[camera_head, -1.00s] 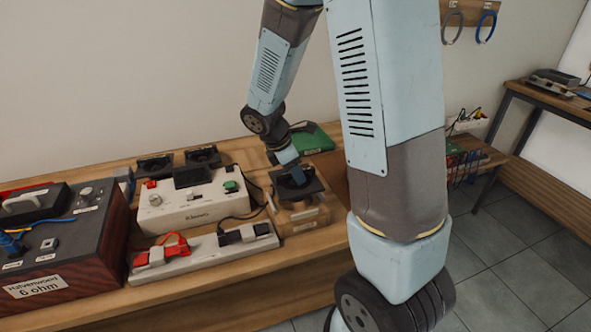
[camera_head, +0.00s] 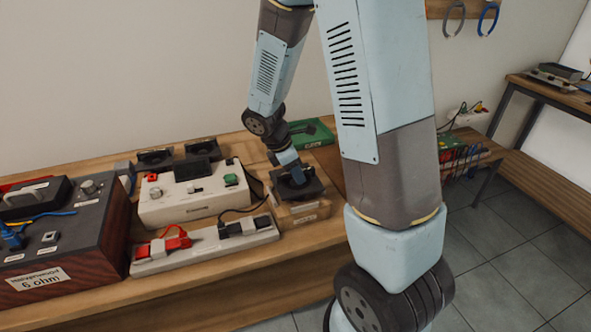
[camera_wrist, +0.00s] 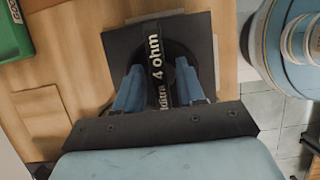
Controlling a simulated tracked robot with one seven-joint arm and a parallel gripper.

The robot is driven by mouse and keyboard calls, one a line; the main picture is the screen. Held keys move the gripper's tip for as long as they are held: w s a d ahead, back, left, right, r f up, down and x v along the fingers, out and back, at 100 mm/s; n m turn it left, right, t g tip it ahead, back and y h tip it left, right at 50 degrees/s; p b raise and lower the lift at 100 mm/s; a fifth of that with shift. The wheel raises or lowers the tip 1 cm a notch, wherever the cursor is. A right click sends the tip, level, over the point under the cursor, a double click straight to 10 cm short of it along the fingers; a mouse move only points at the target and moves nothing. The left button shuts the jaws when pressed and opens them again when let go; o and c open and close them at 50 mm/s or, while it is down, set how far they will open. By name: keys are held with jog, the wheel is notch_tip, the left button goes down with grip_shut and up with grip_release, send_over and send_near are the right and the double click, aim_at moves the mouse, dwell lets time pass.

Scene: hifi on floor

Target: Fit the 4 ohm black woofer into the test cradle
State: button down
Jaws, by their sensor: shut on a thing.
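The black woofer (camera_wrist: 203,50) has a square dark frame and a round cone. A bar across it carries white print that includes "4 ohm". My gripper (camera_wrist: 165,92) is shut on this bar, with a blue finger on each side. In the head view the woofer (camera_head: 297,188) is at or just above the wooden test cradle (camera_head: 306,213), below my gripper (camera_head: 290,168). I cannot tell whether it is seated in the cradle. In the wrist view the woofer and my gripper hide most of what lies under them.
A white tester box (camera_head: 190,205) stands left of the cradle, with a power strip (camera_head: 205,247) in front. Two dark speakers (camera_head: 155,160) lie behind it. A green box (camera_head: 312,133) is at the back. A dark cabinet marked "6 ohm" (camera_head: 68,240) stands far left.

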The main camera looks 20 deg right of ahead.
jog(key=shift+f, duration=0.7)
jog(key=c, duration=1)
grip_release()
jog(key=v, duration=1.3)
jog(key=shift+r, duration=0.3)
notch_tip(320, 180, up, 8)
